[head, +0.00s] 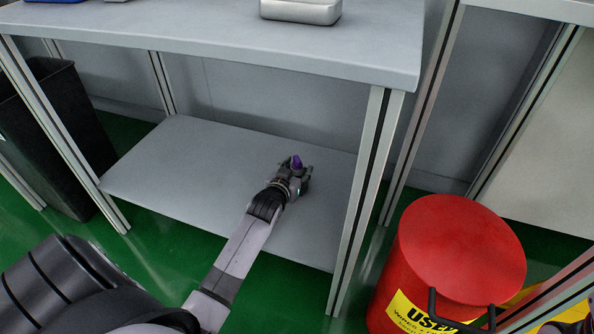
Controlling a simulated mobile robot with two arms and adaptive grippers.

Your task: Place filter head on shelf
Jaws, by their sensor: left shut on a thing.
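A small purple piece (297,162), which I take to be the filter head, shows at the tip of my left gripper (300,172). The gripper is shut on it, and the fingers hide its lower part. My left arm reaches in under the workbench, over the grey lower shelf (190,165), with the gripper over the shelf's right half. I cannot tell whether the purple piece touches the shelf.
The bench top (220,45) overhangs the shelf, with a silver metal box (301,10) on it. A bench leg (362,190) stands right of my gripper. A red waste can (455,250) is at right, a black bin (55,140) at left. The shelf's left part is clear.

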